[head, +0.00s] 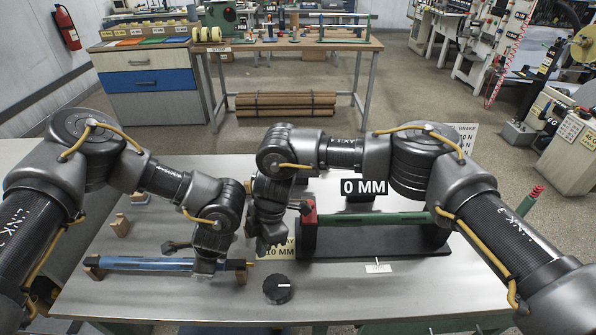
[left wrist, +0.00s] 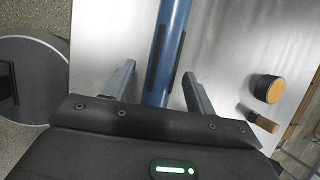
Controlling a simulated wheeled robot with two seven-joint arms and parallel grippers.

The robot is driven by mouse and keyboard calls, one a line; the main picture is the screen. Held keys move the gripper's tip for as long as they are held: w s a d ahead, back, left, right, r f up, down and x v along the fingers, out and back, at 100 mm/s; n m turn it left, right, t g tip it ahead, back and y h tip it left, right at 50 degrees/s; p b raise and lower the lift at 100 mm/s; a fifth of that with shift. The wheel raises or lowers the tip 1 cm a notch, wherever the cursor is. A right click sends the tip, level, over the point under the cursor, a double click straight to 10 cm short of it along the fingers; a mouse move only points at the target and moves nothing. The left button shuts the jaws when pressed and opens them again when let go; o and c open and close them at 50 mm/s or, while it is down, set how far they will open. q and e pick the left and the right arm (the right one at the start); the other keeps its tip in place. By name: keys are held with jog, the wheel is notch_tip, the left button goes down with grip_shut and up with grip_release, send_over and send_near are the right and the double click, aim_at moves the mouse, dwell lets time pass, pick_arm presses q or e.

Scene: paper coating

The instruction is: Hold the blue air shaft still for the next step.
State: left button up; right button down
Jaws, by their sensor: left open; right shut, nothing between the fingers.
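The blue air shaft (head: 150,264) lies level near the table's front left, its ends at small wooden supports (head: 94,268). My left gripper (head: 205,266) is over the right part of the shaft. In the left wrist view the shaft (left wrist: 168,45) runs between the two open fingers (left wrist: 158,88), with visible gaps on both sides. My right gripper (head: 264,246) is shut and empty, just right of the shaft's right end in the picture. The arm hides part of the sign behind it.
A black stand (head: 370,243) with a green shaft (head: 385,218) and red block (head: 309,211) stands to the right. A dark knob (head: 277,289) is at the front. Wooden pieces (head: 121,225) stand back left. The front left tabletop is clear.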

pick_arm(q)
jog(key=v, duration=1.2)
